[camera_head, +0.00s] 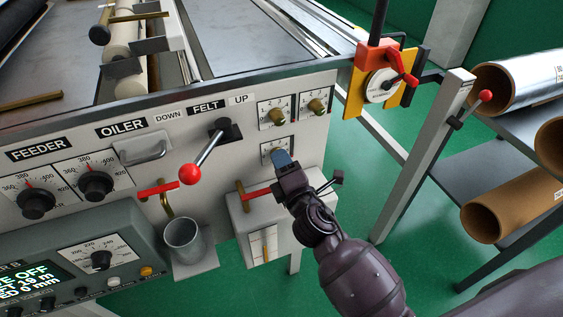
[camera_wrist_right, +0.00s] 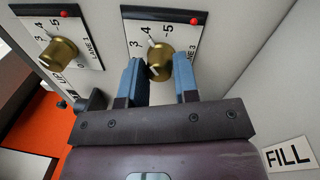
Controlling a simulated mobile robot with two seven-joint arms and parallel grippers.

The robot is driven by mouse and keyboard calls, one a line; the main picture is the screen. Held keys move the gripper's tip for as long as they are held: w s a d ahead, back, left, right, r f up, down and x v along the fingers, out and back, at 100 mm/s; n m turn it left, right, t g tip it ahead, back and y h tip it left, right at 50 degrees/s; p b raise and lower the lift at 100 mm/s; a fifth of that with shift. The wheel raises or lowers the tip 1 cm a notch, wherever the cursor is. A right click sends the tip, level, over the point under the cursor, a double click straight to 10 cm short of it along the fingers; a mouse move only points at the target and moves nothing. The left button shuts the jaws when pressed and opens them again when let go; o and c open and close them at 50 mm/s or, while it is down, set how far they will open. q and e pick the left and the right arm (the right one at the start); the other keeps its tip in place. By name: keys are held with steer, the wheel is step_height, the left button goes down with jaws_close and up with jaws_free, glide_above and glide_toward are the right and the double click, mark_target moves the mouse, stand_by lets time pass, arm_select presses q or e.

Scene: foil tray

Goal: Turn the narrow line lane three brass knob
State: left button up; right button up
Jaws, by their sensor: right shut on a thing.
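The lane three brass knob (camera_wrist_right: 158,55) sits on a white dial plate marked with numbers and a red dot, in the right wrist view. My right gripper (camera_wrist_right: 160,82) has its two blue fingers on either side of this knob and is shut on it. The knob's pale pointer is near the 4. In the head view my right gripper (camera_head: 284,160) covers most of the knob, on the lower dial plate (camera_head: 267,148). My left gripper is not in view.
Two other brass knobs (camera_head: 277,115) (camera_head: 316,105) are just above my right gripper. A red-ball lever (camera_head: 190,174) and a metal cup (camera_head: 184,234) are to the left. A red-handled switch (camera_head: 385,82) is at upper right. A FILL label (camera_wrist_right: 288,155) is nearby.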

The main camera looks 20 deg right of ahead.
stand_by(0.5)
steer(key=o, duration=0.9)
steer(key=shift+s, duration=0.1)
steer(key=shift+s+f, duration=0.1)
steer(key=shift+s, duration=0.2)
steer(key=s, duration=0.6)
steer(key=s+f+b, duration=0.1)
steer(key=s, duration=0.3)
steer(key=shift+d, duration=0.25)
